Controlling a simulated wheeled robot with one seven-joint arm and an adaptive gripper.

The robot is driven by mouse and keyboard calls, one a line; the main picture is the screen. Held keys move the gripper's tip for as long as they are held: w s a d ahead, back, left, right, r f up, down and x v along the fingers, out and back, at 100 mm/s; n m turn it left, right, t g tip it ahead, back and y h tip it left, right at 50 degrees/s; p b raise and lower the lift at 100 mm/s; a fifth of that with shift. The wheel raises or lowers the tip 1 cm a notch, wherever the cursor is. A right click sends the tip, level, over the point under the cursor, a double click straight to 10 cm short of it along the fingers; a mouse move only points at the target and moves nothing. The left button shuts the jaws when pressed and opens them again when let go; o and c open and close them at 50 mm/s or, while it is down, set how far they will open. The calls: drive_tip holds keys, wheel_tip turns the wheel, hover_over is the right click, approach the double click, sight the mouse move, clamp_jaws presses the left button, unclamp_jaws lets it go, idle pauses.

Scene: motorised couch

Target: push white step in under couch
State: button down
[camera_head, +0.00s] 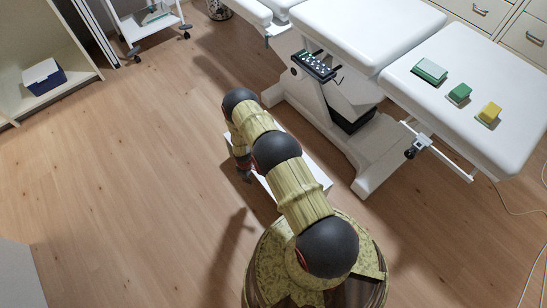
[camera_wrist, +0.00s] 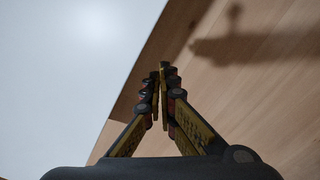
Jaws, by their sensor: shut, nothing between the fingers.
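The white step (camera_head: 318,174) stands on the floor in front of the couch, largely hidden behind my arm in the head view. The couch (camera_head: 352,30) has a white padded top and a white base; the step lies to the left of that base, outside it. In the wrist view a broad white surface, which looks like the step (camera_wrist: 70,70), fills the left side. My gripper (camera_wrist: 160,75) is shut and empty, with its fingertips by the edge of that surface. I cannot tell if they touch it. In the head view my gripper (camera_head: 243,172) is beside the step's left side.
A hand control (camera_head: 314,66) lies on the couch's side. Green and yellow blocks (camera_head: 459,93) rest on the right section. A metal bar (camera_head: 440,150) sticks out below it. A white trolley (camera_head: 148,20) and a shelf with a blue box (camera_head: 44,77) stand left. The left floor is clear.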

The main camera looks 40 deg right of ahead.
idle(0.4)
drive_tip(key=shift+w+d, duration=0.15)
drive_tip(key=shift+d, duration=4.4)
drive_tip(key=shift+w+d, duration=0.2)
drive_tip(key=shift+d, duration=4.4)
drive_tip(key=shift+w+d, duration=0.15)
drive_tip(key=shift+d, duration=4.4)
drive_tip(key=shift+r, duration=0.15)
drive_tip(key=shift+a+r+p, duration=0.3)
drive_tip(key=shift+a+p, duration=0.15)
drive_tip(key=shift+a, duration=0.35)
drive_tip(key=shift+a+r+p, duration=0.25)
drive_tip(key=shift+a+p, duration=0.15)
drive_tip(key=shift+a, duration=0.45)
drive_tip(key=shift+a+r+p, duration=0.3)
drive_tip(key=shift+a+p, duration=0.15)
drive_tip(key=shift+a, duration=0.35)
drive_tip(key=shift+s+a, duration=0.1)
drive_tip(key=shift+a, duration=0.1)
